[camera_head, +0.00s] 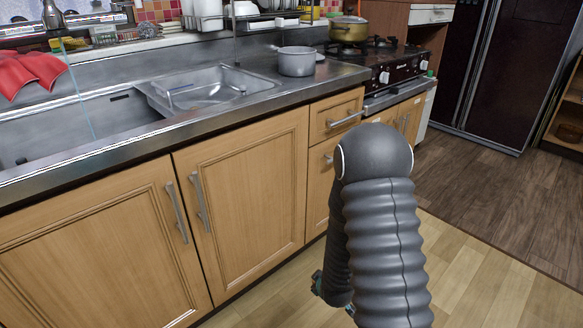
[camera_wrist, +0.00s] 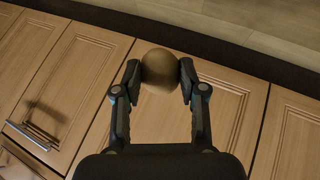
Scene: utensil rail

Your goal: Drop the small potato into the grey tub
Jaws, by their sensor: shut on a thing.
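The small potato (camera_wrist: 160,69) is brown and roundish, and shows in the wrist view between the two fingertips. My gripper (camera_wrist: 159,78) is shut on it, one finger on each side, and holds it in front of the wooden cabinet doors. In the head view my arm covers most of the gripper, only a bit of it (camera_head: 317,283) shows low beside the arm, and the potato is hidden. I see no grey tub in either view.
The steel counter (camera_head: 190,125) runs above the wooden cabinets (camera_head: 240,200), which have protruding handles. A sink basin (camera_head: 205,90), a grey pot (camera_head: 296,61) and a stove (camera_head: 395,70) are along it. The floor (camera_head: 490,260) at the right is clear.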

